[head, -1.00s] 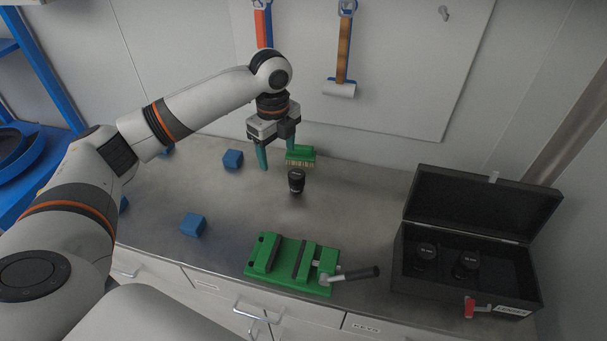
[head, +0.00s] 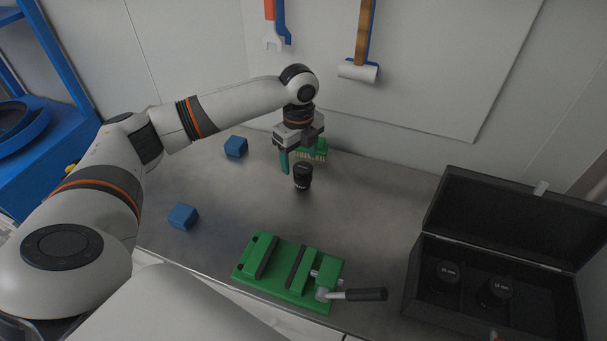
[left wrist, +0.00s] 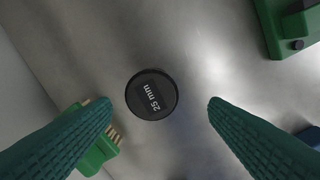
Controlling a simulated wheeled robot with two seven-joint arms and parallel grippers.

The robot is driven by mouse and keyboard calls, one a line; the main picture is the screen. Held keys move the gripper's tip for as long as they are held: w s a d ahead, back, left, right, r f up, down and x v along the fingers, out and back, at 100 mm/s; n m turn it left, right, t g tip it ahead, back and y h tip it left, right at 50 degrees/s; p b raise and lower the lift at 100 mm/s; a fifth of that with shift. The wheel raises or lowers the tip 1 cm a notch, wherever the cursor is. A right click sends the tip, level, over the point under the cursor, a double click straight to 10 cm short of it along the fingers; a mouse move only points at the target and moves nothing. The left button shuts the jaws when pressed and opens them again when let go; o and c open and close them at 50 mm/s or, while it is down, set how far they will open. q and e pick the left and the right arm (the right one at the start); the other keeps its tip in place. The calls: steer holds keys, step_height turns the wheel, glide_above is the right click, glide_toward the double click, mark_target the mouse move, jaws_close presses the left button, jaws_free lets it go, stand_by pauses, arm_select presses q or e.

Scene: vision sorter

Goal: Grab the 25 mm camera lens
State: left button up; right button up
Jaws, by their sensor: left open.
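The 25 mm lens (head: 302,178) is a short black cylinder standing upright on the grey metal bench. In the left wrist view its round cap (left wrist: 152,95) reads "25 mm" and lies between the two fingertips in the picture, with clear space on both sides. My left gripper (head: 298,163) points down with teal fingers, open and empty, just above and behind the lens. One finger is mostly hidden in the head view. My right gripper is not in view.
A green vise (head: 290,272) is in front, blue blocks (head: 183,216) lie left, and an open black case (head: 415,290) with two lenses stands right.

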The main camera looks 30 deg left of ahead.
mark_target(303, 167)
arm_select(q)
steer(key=shift+f, duration=0.95)
steer(key=f, duration=0.1)
steer(key=f+p, duration=0.1)
steer(key=f, duration=0.1)
steer(key=f+p, duration=0.1)
steer(key=f, duration=0.1)
steer(key=shift+w+d, duration=0.3)
steer(key=shift+f, duration=0.25)
steer(key=shift+c, duration=0.6)
